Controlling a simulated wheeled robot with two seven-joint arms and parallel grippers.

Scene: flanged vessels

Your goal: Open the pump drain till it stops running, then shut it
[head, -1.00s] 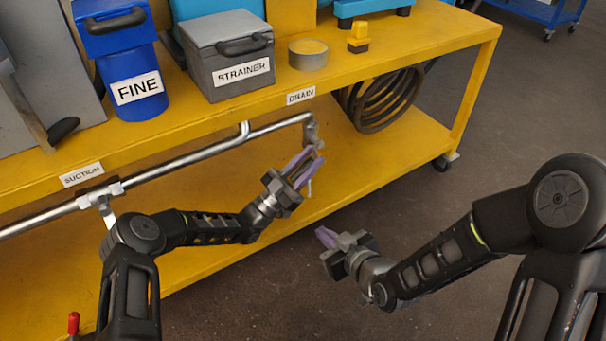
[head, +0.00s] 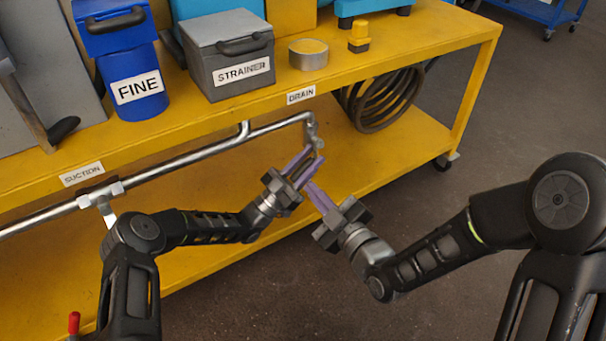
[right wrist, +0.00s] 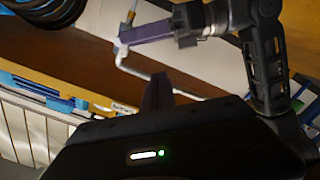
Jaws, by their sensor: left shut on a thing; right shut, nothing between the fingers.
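The drain valve (head: 313,136) is at the end of a silver pipe, below the DRAIN label (head: 301,95). My left gripper (head: 311,155) is shut at the valve's lower part, on what looks like its handle; its fingers hide the grip. In the right wrist view, my left gripper (right wrist: 148,33) is beside the pipe end, and a brass-coloured outlet (right wrist: 127,18) has a thin pale line leading from it. I cannot tell whether this is running liquid. My right gripper (head: 313,190) is shut and empty, just below the left fingers; it also shows in the right wrist view (right wrist: 158,82).
The yellow bench (head: 420,55) carries a blue FINE vessel (head: 138,88), a grey STRAINER box (head: 225,60), a round tin (head: 308,55) and a small yellow-black item (head: 359,38). The suction pipe (head: 40,217) runs along the left.

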